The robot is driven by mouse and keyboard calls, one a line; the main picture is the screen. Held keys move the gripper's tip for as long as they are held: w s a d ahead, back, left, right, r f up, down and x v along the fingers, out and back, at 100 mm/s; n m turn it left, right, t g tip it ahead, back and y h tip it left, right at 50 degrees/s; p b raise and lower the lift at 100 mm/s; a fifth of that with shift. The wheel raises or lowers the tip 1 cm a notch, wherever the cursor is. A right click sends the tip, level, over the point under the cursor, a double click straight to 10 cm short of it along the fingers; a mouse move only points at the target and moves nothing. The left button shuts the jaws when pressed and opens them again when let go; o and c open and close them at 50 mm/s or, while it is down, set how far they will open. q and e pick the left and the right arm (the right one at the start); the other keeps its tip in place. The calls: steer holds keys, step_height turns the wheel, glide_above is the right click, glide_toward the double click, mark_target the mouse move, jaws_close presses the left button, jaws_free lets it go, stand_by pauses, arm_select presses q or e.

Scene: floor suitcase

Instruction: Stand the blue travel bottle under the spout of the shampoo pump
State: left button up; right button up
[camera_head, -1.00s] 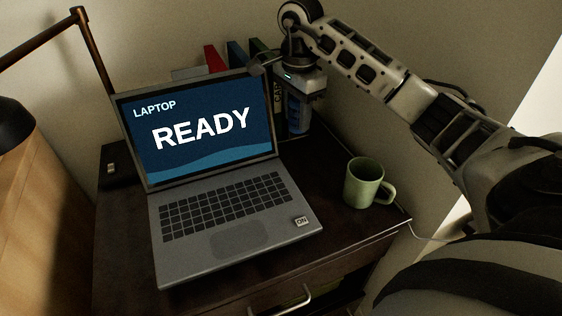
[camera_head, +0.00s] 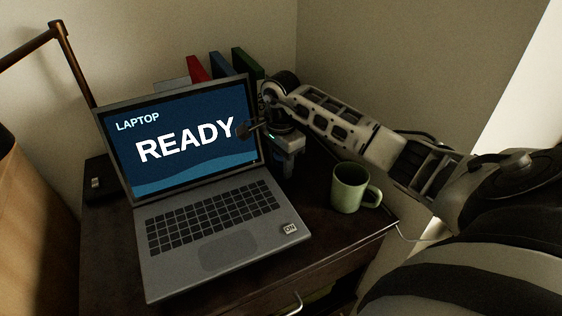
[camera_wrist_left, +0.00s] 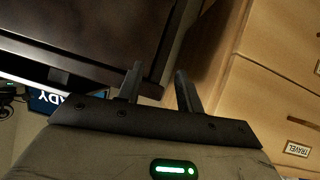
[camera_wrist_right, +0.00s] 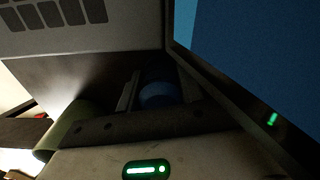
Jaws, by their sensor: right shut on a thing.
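The blue travel bottle (camera_wrist_right: 160,94) is between the fingers of my right gripper (camera_wrist_right: 160,78), which is shut on it. In the head view my right gripper (camera_head: 287,146) is low at the right edge of the laptop screen, and the bottle below it is dark and mostly hidden. I cannot tell whether the bottle touches the desk. My left gripper (camera_wrist_left: 158,76) shows only in its own wrist view, with its fingers apart and nothing between them, near a dark furniture edge. The shampoo pump is not visible in any view.
An open laptop (camera_head: 215,255) fills much of the dark desk (camera_head: 108,222). A green mug (camera_head: 350,188) stands right of the laptop, near the right arm. Several books (camera_head: 222,67) stand behind the screen. Wooden drawers (camera_wrist_left: 270,85) show in the left wrist view.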

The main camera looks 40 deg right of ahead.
steer(key=shift+f, duration=0.15)
steer(key=o, duration=0.6)
steer(key=shift+c, duration=0.2)
steer(key=o, duration=0.4)
